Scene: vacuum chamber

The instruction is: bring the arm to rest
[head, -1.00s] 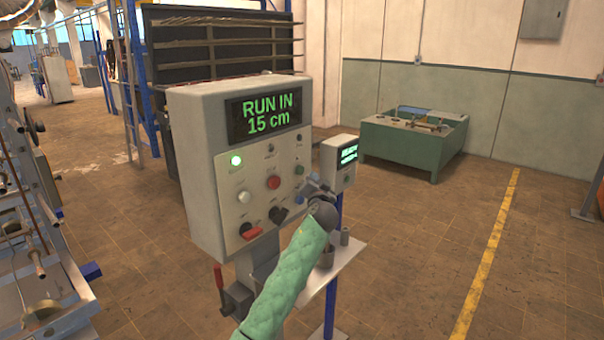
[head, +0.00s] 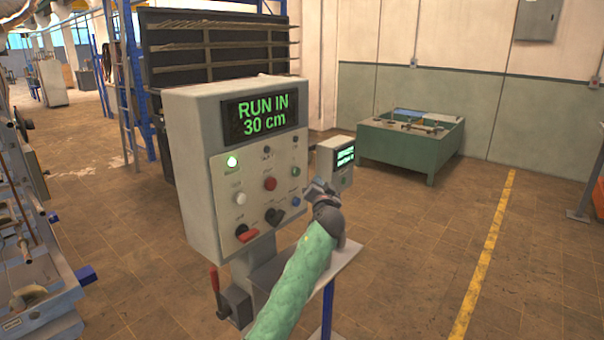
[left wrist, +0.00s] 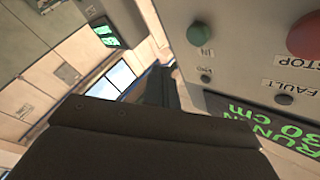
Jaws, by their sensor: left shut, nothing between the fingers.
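My left arm, in a green padded sleeve, comes up from the bottom of the head view. Its left gripper (head: 316,186) is shut and empty, just right of the lower right side of the grey control box (head: 190,150). The box's display (head: 262,117) reads "RUN IN 30 cm", and a green lamp (head: 232,161) is lit below it. In the left wrist view the dark gripper (left wrist: 150,130) fills the lower middle. The panel, with its red stop button (left wrist: 304,36), is close on the right there. My right gripper is not in view.
A small box with a green display (head: 335,162) stands behind the gripper, above a small shelf (head: 335,268) on a blue post. A red-handled lever (head: 214,280) is below the control box. A green bench (head: 410,145) stands farther back.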

